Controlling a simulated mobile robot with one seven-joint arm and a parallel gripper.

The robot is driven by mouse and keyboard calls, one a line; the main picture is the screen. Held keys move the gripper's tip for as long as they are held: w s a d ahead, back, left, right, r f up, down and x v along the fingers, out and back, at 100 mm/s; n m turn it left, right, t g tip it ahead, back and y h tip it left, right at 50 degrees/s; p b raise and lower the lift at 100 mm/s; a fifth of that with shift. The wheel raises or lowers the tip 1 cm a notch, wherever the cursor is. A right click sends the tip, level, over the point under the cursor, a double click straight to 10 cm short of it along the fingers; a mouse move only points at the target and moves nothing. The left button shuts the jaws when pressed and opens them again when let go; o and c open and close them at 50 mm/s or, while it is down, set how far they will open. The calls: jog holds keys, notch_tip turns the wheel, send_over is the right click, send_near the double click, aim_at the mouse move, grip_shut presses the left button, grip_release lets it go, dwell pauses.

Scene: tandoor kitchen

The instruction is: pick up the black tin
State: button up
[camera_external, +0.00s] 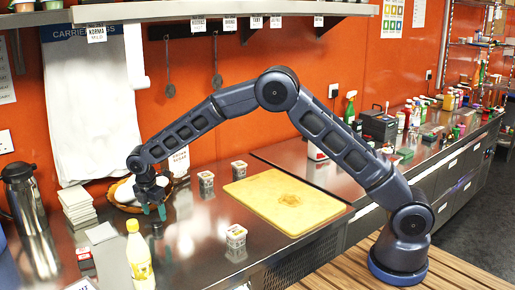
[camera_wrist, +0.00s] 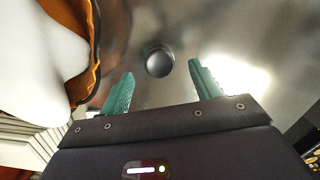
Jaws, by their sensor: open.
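The black tin (camera_wrist: 160,62) shows in the wrist view as a small dark round shape on the shiny steel counter, a little beyond and between my fingertips. In the external view a small dark shape (camera_external: 157,230) just below my fingers appears to be the tin; reflections there make its outline unclear. My gripper (camera_external: 154,212) points down over the counter with its two green fingers apart. In the wrist view my gripper (camera_wrist: 161,74) is open, with nothing between its fingers. I cannot tell the exact height gap to the tin.
A basket with white contents (camera_wrist: 45,60) stands close on the left in the wrist view. In the external view a yellow-labelled bottle (camera_external: 139,255) stands in front, white stacked pieces (camera_external: 77,207) lie left, and small tubs (camera_external: 206,181) and a yellow board (camera_external: 284,200) lie right.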

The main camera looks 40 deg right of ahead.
aim_at(156, 221)
notch_tip(156, 221, down, 5)
jog(key=shift+w+d+r, duration=0.1)
jog(key=shift+d, duration=0.05)
jog(key=shift+c, duration=0.4)
jog(key=c, duration=1)
